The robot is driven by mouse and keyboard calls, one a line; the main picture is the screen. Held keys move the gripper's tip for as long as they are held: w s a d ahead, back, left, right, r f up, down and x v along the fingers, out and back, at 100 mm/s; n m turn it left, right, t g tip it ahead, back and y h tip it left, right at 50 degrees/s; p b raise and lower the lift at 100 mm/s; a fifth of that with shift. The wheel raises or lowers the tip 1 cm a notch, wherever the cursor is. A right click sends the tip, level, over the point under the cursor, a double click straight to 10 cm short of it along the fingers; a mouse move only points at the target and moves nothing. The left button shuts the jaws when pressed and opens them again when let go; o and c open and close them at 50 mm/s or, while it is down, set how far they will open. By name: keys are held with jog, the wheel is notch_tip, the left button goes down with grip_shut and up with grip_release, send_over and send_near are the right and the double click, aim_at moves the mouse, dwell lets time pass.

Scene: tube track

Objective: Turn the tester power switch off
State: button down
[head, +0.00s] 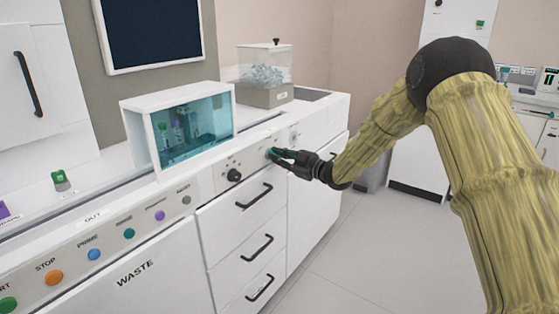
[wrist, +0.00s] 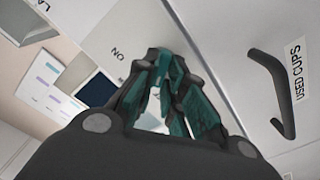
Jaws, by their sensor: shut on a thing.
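My gripper (head: 273,154) reaches from the right to the upper front panel (head: 226,163) of the white bench. Its teal-padded fingers are closed together at the panel, right of a black knob (head: 234,175). In the wrist view my gripper (wrist: 160,65) points at the panel beside printed letters (wrist: 118,54) that read as ON upside down. The tester power switch is hidden between and behind the fingers, which are shut on it. I cannot see which way it is set.
Drawers with black handles (head: 261,247) lie below the panel. A teal-windowed box (head: 138,109) with tubes and a lidded clear bin (head: 264,69) stand on the bench. Coloured buttons (head: 54,278) line the front left. The floor (head: 370,240) is clear.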

jog(key=shift+f+n+b, duration=0.15)
jog(key=shift+n+b, duration=0.2)
jog(key=shift+n, duration=0.45)
jog(key=c, duration=1.5)
grip_release()
jog(key=shift+s+d, duration=0.1)
jog(key=v, duration=1.2)
